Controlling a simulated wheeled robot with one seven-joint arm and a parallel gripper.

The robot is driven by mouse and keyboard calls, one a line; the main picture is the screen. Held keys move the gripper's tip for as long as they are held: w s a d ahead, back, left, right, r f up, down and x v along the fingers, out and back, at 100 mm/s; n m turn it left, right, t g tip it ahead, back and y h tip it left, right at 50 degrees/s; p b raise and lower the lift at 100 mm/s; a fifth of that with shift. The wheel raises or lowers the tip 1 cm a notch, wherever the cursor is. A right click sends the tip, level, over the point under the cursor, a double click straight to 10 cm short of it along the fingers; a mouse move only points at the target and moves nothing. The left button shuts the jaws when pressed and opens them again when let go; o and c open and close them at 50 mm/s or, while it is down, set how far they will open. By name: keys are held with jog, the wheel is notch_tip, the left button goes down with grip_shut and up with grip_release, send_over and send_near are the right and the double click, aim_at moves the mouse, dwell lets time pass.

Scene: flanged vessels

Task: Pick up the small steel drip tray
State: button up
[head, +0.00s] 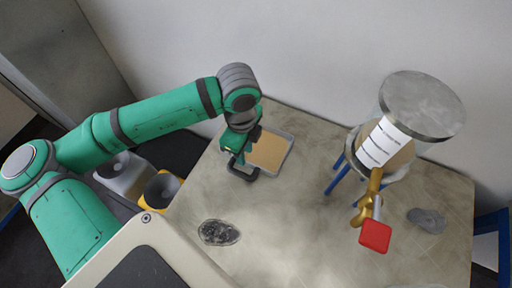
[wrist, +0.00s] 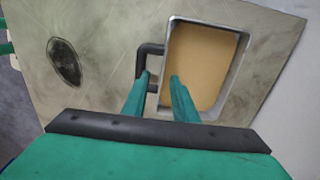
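The small steel drip tray (head: 287,156) lies on the table near its back left edge. It has a bright metal rim, a flat tan inside and a black U-shaped handle (head: 240,174) on its near side. In the wrist view the tray (wrist: 240,62) is right of centre, with the handle (wrist: 140,62) on its left side. My gripper (head: 239,160) is over the handle end of the tray. In the wrist view its two green fingers (wrist: 160,76) are apart, one over the handle and one by the tray's rim. I cannot tell whether they touch it.
A flanged vessel (head: 421,104) stands on blue legs at the right, with a brass valve (head: 367,200) and red handle (head: 375,236) below. A dark patch (head: 219,232) and a grey patch (head: 427,220) mark the table. The middle of the table is clear.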

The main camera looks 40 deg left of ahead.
aim_at(247, 165)
jog(key=f, duration=0.4)
jog(key=shift+w+f, duration=0.2)
jog(key=shift+f, duration=0.2)
jog(key=shift+w+f, duration=0.15)
jog(key=shift+f, duration=0.1)
grip_shut()
